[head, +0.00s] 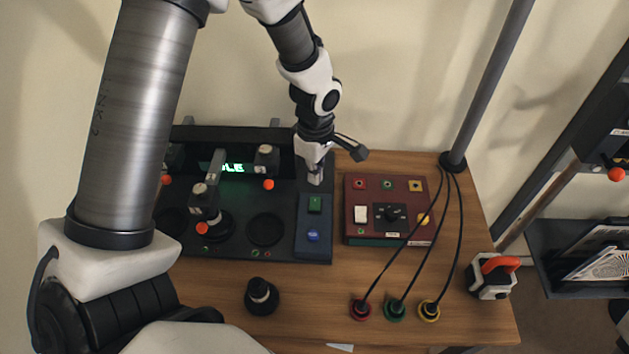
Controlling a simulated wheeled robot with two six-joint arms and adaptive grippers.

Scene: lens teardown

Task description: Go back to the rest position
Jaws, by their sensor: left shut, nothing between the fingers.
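My left gripper (316,179) is shut and empty. It points down over the blue panel (303,250) at the right end of the dark test station (286,196). Its tip is just behind the green button (315,204) in the picture; I cannot tell whether it touches anything. A blue button (313,236) lies in front of the green one. My left arm covers the left part of the station. My right gripper is not in view.
A red box (375,224) with a black knob stands right of the station. Red, green and yellow plugs (396,311) on black cables lie in front. A black cylinder (262,297) and an orange-handled device (492,276) stand on the wooden table (326,306). A grey pole (490,85) rises behind.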

